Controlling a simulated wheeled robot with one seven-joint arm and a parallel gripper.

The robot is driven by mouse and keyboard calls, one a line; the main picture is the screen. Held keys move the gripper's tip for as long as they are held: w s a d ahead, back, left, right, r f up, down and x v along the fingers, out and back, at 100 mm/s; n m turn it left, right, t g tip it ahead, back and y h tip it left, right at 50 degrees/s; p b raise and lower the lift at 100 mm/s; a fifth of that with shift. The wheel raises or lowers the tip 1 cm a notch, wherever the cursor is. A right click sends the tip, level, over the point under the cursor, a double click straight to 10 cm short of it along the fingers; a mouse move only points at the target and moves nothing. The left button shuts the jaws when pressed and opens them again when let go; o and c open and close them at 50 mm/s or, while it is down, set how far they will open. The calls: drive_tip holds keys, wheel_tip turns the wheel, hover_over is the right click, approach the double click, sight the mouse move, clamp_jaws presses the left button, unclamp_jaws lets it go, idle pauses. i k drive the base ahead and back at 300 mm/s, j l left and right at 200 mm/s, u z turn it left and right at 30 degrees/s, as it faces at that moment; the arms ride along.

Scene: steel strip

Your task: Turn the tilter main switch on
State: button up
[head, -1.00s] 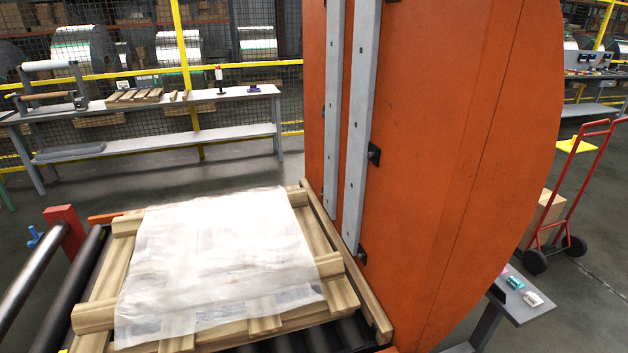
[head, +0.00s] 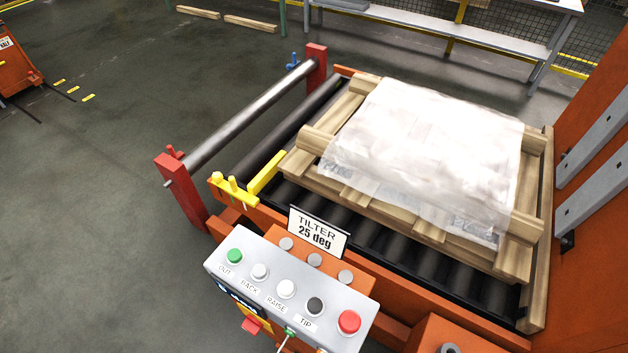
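The tilter's grey control box (head: 228,262) stands at the lower middle of the head view. A sign reading TILTER 25 deg (head: 318,232) stands behind the box. My gripper is not in view.
A wooden pallet (head: 302,162) with a white sheet (head: 430,145) lies on the tilter's black rollers (head: 385,240). A red post (head: 180,190) and a bar stand at its left. An orange upright wall (head: 590,80) is at right. Open floor (head: 110,220) lies left of the box.

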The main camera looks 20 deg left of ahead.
sight(251, 324)
drive_tip(key=l+u, duration=0.2)
drive_tip(key=u, duration=0.3)
drive_tip(key=l+u, duration=0.2)
drive_tip(key=u, duration=0.25)
drive_tip(key=j+u, duration=0.1)
drive_tip(key=u, duration=0.35)
drive_tip(key=i+u, duration=0.1)
drive_tip(key=u, duration=0.3)
